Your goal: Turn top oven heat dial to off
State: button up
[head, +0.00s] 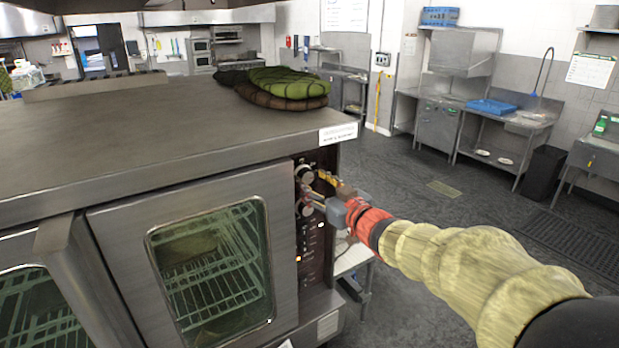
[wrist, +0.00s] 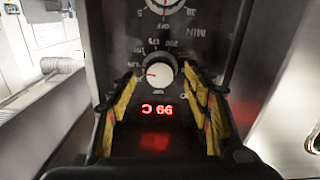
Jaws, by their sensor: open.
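The top heat dial (head: 304,174) is a round silver knob high on the oven's dark control panel (head: 313,240). A second knob (head: 305,208) sits below it. In the wrist view the panel appears upside down. There the heat dial (wrist: 160,74) lies between the yellow-padded fingertips, with a red mark at its left side and numbers around it. My gripper (wrist: 160,84) is open, with a visible gap on each side of the dial. It also shows in the head view (head: 322,190), close in front of the panel and partly hiding it.
A red display (wrist: 157,110) glows near the dial, and another dial (wrist: 165,4) shows at the top edge. The oven door (head: 110,250) is left of the panel. The floor to the right is open.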

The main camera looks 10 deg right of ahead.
jog(key=shift+x, duration=1)
jog(key=shift+c, duration=1.3)
jog(key=c, duration=0.9)
